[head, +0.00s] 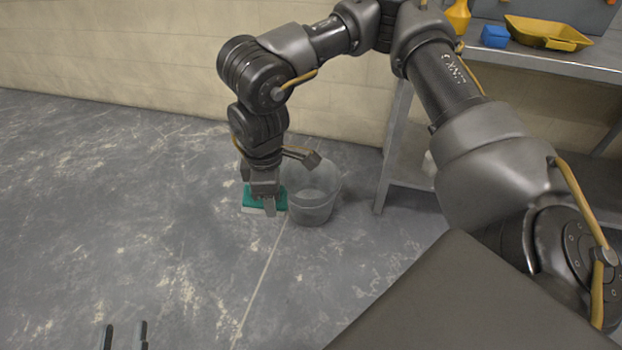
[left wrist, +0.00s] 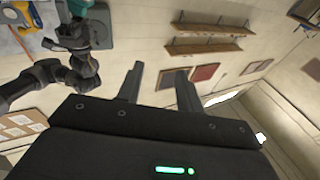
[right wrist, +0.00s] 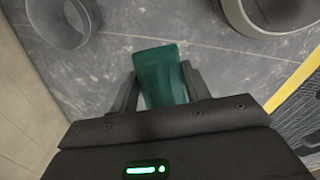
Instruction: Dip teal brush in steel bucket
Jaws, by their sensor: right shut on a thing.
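The teal brush (head: 250,197) is a teal block with a pale lower edge in the head view. My right gripper (head: 265,208) points down and is shut on it. The right wrist view shows the brush (right wrist: 162,72) between the fingers. The grey bucket (head: 316,208) stands upright on the floor just right of the brush, which appears outside it. A round open grey vessel, likely this bucket (right wrist: 62,38), shows at the upper left of the right wrist view. My left gripper (head: 124,338) is at the bottom of the head view. Its fingers are apart and empty in the left wrist view (left wrist: 160,82).
A grey workbench (head: 585,66) at the upper right holds a yellow tray (head: 547,33), a blue block (head: 495,36) and a yellow bottle (head: 458,17). Another round grey vessel (right wrist: 240,18) is cut off in the right wrist view. The floor at left is clear.

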